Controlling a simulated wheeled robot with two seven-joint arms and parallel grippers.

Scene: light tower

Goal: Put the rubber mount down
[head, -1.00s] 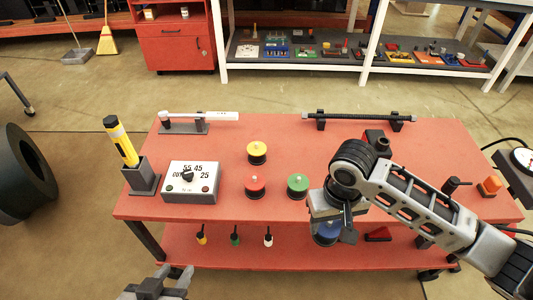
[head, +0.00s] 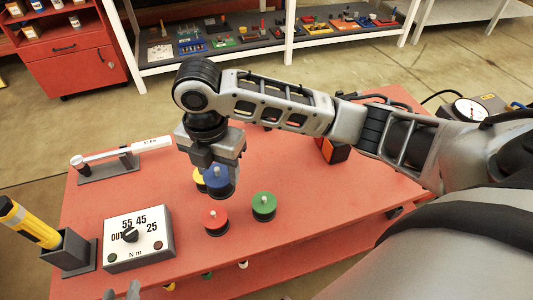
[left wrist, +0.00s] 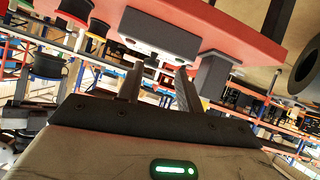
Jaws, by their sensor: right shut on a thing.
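The blue rubber mount (head: 222,186) hangs under my right gripper (head: 212,165), which is shut on its top. It overlaps the yellow mount (head: 198,185) in the head view; I cannot tell whether its base touches the table. The red mount (head: 215,221) and the green mount (head: 263,206) stand upright on the red table (head: 330,205), nearer to me. My left gripper (left wrist: 158,82) is open and empty, below the table's edge in the left wrist view. Only its tips (head: 125,292) show at the bottom of the head view.
The torque setting box (head: 138,240) and the yellow tool in its holder (head: 32,225) stand at the table's left. A torque wrench on a stand (head: 120,160) lies behind them. A gauge (head: 470,112) is at the far right. The tabletop between wrench and box is clear.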

